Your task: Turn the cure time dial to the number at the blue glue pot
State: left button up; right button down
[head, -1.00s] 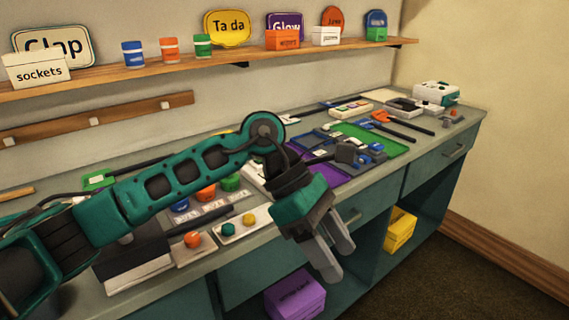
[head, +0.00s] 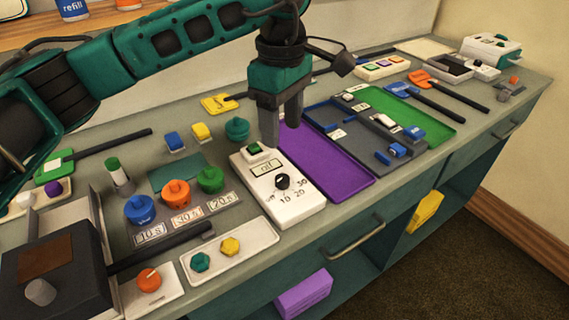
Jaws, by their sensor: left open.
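The cure time dial (head: 283,182) is a small black knob on a white box (head: 308,212) at the counter's front. Marks around it read off, 10, 20 and 30, and the box's display (head: 266,168) seems to read off. The blue glue pot (head: 140,209) stands to the left, behind a card (head: 150,234) that reads 10 s. My left gripper (head: 281,125) points down, open and empty, above the back end of the white box, apart from the dial. Its nearer fingertip is close to the box's green button (head: 254,150). My right gripper is out of view.
An orange pot (head: 176,193) and a green pot (head: 210,179) stand beside the blue one, with cards reading 30 s and 20 s.

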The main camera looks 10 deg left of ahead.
aim_at(282, 178)
pick_arm(q)
notch_tip(282, 178, down, 11)
jog(key=shift+f, duration=0.2)
dwell(0.3)
jog(key=c, duration=1.1)
